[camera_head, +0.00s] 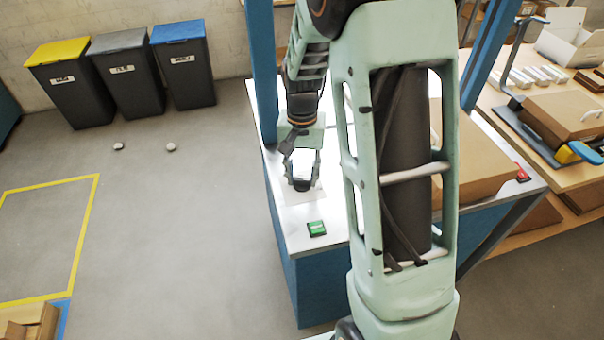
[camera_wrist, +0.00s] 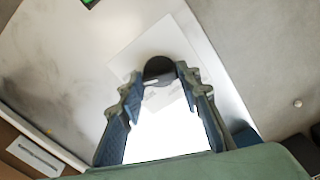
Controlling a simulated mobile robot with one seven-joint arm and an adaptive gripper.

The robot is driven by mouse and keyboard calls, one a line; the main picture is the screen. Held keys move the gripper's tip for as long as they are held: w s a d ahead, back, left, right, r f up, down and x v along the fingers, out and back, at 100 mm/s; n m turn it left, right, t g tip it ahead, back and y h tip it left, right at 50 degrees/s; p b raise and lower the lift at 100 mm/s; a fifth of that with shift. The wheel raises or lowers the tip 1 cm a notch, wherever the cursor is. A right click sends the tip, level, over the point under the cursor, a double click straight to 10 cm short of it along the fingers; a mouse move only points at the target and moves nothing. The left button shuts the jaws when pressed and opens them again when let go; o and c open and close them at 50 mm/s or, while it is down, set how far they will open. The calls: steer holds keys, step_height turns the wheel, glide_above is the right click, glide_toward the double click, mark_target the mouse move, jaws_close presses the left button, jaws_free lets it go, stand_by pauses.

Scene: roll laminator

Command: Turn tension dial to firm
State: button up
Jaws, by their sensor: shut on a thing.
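The tension dial (camera_wrist: 159,67) is a dark round knob with a pale mark on its front edge, on a light square plate (camera_wrist: 124,62) in the wrist view. My gripper (camera_wrist: 157,78) has its two fingertips around the knob, one on each side. The scale marks are too small or washed out to read.
A green button box (camera_head: 317,228) sits in front of the dial on the bench (camera_head: 338,234). A blue post (camera_head: 263,75) rises behind. Open floor lies left.

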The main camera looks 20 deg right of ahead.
mark_target(302, 178)
steer(key=shift+m, duration=0.8)
steer(key=o, duration=1.2)
steer(key=shift+c, duration=0.2)
step_height(302, 178, up, 12)
steer(key=shift+w, duration=0.1)
